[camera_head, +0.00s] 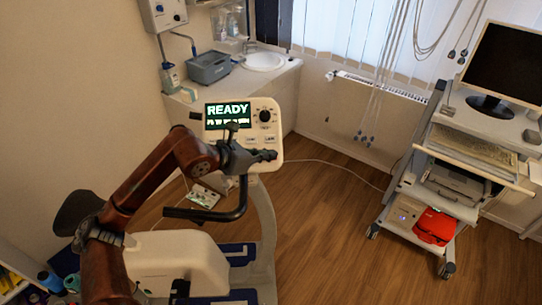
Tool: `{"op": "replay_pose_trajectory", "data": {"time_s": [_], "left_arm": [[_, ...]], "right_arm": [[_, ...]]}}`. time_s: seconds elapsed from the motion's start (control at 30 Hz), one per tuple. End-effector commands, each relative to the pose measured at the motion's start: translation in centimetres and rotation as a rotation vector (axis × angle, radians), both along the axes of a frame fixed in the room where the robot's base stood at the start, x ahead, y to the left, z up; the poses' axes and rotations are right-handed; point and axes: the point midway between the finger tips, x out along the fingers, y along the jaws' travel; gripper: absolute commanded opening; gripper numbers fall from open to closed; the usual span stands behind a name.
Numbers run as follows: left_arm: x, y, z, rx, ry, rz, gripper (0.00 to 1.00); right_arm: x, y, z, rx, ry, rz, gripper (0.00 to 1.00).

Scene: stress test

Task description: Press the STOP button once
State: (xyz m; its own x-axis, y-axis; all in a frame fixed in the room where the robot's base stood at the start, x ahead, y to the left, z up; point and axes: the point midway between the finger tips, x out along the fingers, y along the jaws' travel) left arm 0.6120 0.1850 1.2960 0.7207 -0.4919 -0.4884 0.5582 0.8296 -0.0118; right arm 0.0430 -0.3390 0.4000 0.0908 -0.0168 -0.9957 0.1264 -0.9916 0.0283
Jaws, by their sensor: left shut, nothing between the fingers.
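The exercise bike's white console (273,104) stands at the middle of the head view. My right gripper is out of view.
The bike's black handlebar (205,215) lies below my left gripper. A counter with a sink (264,62) and grey box (209,68) is behind. A wheeled cart (398,190) with a monitor (505,62) and red bag (434,227) stands right. Wooden floor between is mostly clear.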

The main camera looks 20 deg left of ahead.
Motion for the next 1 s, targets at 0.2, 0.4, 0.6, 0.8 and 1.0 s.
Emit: {"op": "replay_pose_trajectory", "data": {"time_s": [0.2, 0.4, 0.6, 0.8, 1.0], "left_arm": [[-0.6, -0.2, 0.9, 0.0, -0.002, 0.0, 0.0], [-0.6, -0.2, 0.9, -0.001, -0.002, 0.0, 0.0], [-0.8, -0.3, 1.2, 0.0, -0.002, 0.0, 0.0], [-1.7, -0.6, 2.6, 0.0, -0.003, -0.001, 0.0], [-2.8, -1.0, 4.1, 0.0, -0.003, -0.001, 0.0]], "right_arm": [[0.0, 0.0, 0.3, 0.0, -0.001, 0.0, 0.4], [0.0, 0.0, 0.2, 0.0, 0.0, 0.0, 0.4], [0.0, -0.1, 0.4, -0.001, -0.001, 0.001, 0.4], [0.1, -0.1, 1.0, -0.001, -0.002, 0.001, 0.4], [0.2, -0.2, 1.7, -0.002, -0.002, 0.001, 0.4]]}}
